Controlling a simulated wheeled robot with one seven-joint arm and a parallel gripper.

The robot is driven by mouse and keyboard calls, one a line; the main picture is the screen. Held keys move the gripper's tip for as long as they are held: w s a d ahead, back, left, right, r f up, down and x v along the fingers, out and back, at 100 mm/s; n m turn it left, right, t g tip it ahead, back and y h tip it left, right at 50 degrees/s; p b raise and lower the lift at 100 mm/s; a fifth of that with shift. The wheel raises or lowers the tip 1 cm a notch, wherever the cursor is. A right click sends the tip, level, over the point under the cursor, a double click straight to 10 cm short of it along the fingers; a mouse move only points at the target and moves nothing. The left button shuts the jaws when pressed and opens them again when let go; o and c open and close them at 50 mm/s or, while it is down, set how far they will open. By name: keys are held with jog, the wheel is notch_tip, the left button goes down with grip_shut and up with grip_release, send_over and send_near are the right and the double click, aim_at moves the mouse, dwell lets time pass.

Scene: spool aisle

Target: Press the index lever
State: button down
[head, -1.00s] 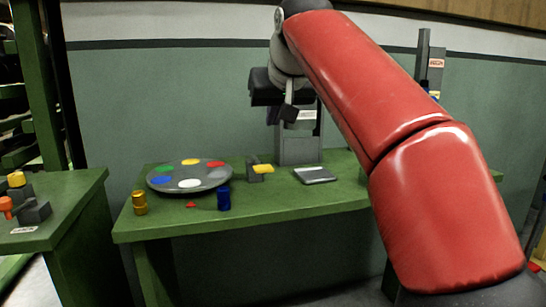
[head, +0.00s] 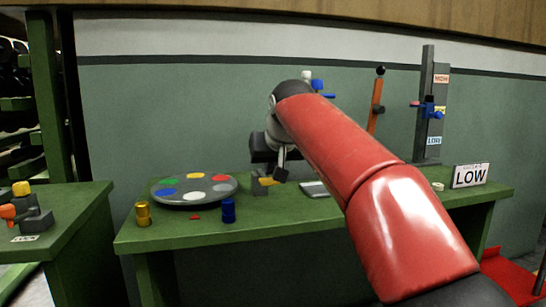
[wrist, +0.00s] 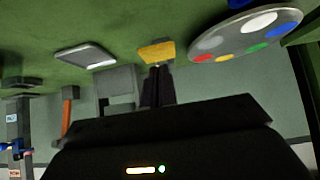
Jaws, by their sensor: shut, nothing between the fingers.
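The index lever, a yellow pad (head: 268,181) on a grey block (head: 259,187), is on the green bench just right of the round disc (head: 180,198) with coloured spots. My gripper (head: 281,175) points down just above and right of the yellow pad in the head view. In the wrist view, which is upside down, the shut dark fingers (wrist: 157,70) end right at the edge of the yellow pad (wrist: 157,52). Whether they touch it I cannot tell. Nothing is held.
A gold cylinder (head: 143,213), a blue cylinder (head: 228,211) and a small red piece (head: 196,218) are at the bench's front. A grey plate (head: 314,189) lies right of the lever. A LOW sign (head: 470,176) and a grey post (head: 424,110) stand at the right.

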jog(key=shift+f, duration=0.5)
jog(key=shift+s+f+b, duration=0.1)
jog(key=shift+f+b, duration=0.5)
jog(key=shift+b, duration=0.45)
jog(key=f+b, duration=0.1)
jog(key=b, duration=0.1)
jog(key=t+b, duration=0.1)
jog(key=b, duration=0.1)
jog(key=f+t+b, duration=0.1)
jog(key=b, duration=0.1)
jog(key=shift+s+d+f+y+b, duration=0.1)
jog(key=shift+s+f+y+b, duration=0.2)
jog(key=shift+f+y, duration=0.1)
jog(key=shift+w+r+p, duration=0.1)
jog(key=shift+r+p, duration=0.95)
jog(key=shift+p, duration=0.1)
